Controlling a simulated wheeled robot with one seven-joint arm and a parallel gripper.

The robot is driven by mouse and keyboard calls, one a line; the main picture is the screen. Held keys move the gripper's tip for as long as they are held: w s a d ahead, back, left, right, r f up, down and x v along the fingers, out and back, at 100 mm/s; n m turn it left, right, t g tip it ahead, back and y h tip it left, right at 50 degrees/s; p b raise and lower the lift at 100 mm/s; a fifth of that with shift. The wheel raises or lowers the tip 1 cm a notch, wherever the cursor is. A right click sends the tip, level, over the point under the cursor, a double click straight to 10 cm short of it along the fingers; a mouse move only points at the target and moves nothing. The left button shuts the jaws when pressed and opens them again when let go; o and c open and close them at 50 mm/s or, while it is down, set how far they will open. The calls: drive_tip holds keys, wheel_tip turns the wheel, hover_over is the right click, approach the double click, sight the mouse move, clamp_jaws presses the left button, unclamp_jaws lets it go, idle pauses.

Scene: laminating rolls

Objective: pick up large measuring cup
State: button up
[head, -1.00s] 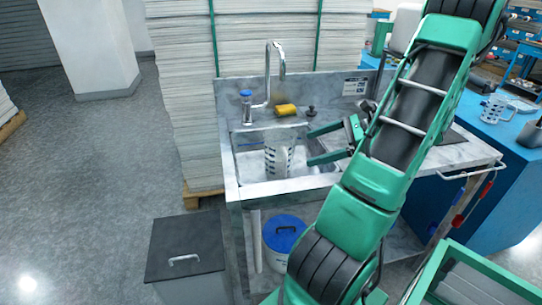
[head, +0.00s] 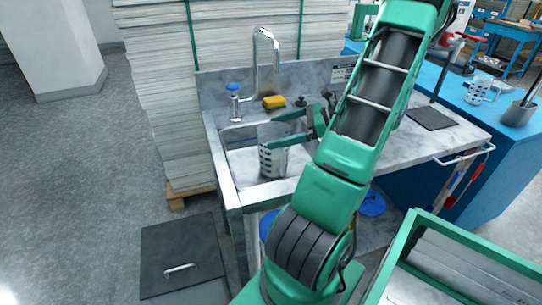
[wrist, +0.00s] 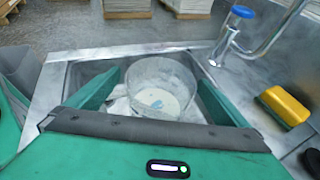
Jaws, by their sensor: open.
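The large measuring cup (head: 272,160) is clear with dark markings and stands in the sink basin (head: 240,142). In the wrist view I look down into the round cup (wrist: 160,88), which sits between my two green fingers. My gripper (head: 281,128) is open at the cup's upper part in the head view. In the wrist view my gripper (wrist: 155,92) has one finger on each side of the cup. I cannot tell whether either finger touches it. The near part of the cup is hidden by my gripper's body.
A tap (head: 270,55) with a blue-topped fitting (head: 233,88) and a yellow sponge (head: 274,102) are behind the basin. A smaller measuring cup (head: 478,90) and a grey pot (head: 520,113) stand on the blue bench at right.

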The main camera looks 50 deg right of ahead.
sight(263, 134)
drive_tip(key=shift+x, duration=2.7)
drive_tip(key=shift+d, duration=0.1)
drive_tip(key=c, duration=1.9)
drive_tip(key=shift+c, duration=0.7)
drive_tip(key=shift+w+r, duration=0.1)
drive_tip(key=shift+r, duration=0.05)
